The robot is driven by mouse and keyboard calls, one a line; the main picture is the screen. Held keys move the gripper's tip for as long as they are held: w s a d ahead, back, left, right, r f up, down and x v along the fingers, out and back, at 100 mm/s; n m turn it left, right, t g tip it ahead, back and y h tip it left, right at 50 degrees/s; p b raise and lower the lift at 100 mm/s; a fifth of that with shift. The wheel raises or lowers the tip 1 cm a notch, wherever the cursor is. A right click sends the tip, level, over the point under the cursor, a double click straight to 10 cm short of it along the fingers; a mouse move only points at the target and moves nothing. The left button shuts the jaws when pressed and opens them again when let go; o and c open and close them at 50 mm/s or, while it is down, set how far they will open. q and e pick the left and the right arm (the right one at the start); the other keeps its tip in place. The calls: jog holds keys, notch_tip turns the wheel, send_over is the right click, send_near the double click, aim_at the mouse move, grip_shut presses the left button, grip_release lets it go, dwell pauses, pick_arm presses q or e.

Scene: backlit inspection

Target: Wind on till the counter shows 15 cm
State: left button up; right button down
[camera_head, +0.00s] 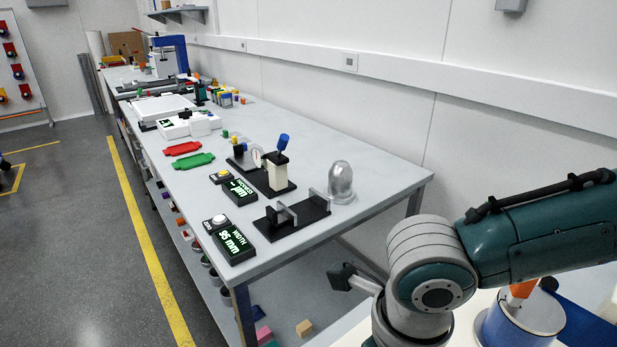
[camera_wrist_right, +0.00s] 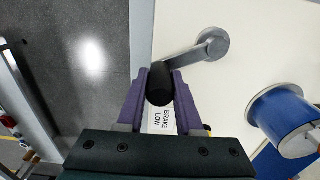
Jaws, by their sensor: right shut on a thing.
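In the right wrist view my right gripper (camera_wrist_right: 160,76) has its purple fingers closed on the black knob (camera_wrist_right: 159,88) of a crank. The grey crank arm (camera_wrist_right: 188,56) runs up and right from the knob to its round hub (camera_wrist_right: 212,43). A blue spool (camera_wrist_right: 283,115) with a pale flange lies to the right, apart from the gripper. A blue-sided spool (camera_head: 520,318) also shows at the lower right of the head view, beside my right arm. I see no counter reading in cm. My left gripper is in neither view.
A label reading BRAKE LOW (camera_wrist_right: 160,119) shows between the fingers. In the head view a long grey bench (camera_head: 355,158) carries a display reading WIDTH 95 mm (camera_head: 231,243), a THICKNESS display (camera_head: 238,190) and a glass dome (camera_head: 341,183). Open floor lies left of it.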

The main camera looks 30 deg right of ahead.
jog(key=shift+w+a, duration=0.2)
jog(key=shift+w, duration=0.45)
jog(key=shift+w+a+f+b, duration=0.1)
jog(key=shift+w+a+b, duration=0.05)
jog(key=shift+w+b, duration=0.3)
jog(key=shift+w+a+b, duration=0.2)
jog(key=shift+w+b, duration=0.35)
jog(key=shift+w, duration=0.45)
jog(key=shift+c, duration=2.4)
grip_release()
jog(key=shift+s, duration=0.1)
jog(key=shift+r, duration=0.2)
